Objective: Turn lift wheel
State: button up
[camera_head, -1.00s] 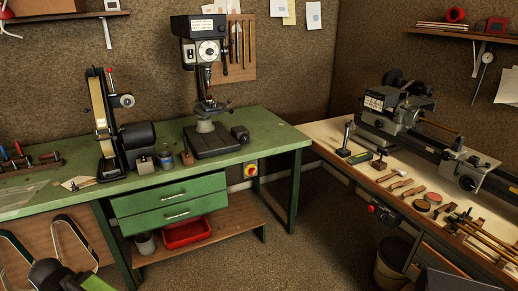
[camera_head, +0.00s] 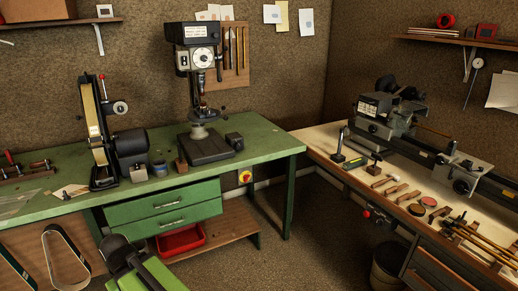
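I cannot tell for certain which part is the lift wheel. Green and dark parts of my arm show at the bottom left of centre. My gripper's fingertips do not show.
The green bench (camera_head: 265,142) has drawers and a lower shelf with a red tray (camera_head: 180,240). The right bench (camera_head: 322,146) holds several hand tools. A bin (camera_head: 389,265) stands under its edge. Open floor (camera_head: 310,235) lies between the benches.

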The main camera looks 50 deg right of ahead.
aim_at(238, 145)
jog(key=z, duration=0.2)
jog(key=i, duration=1)
jog(key=u, duration=0.05)
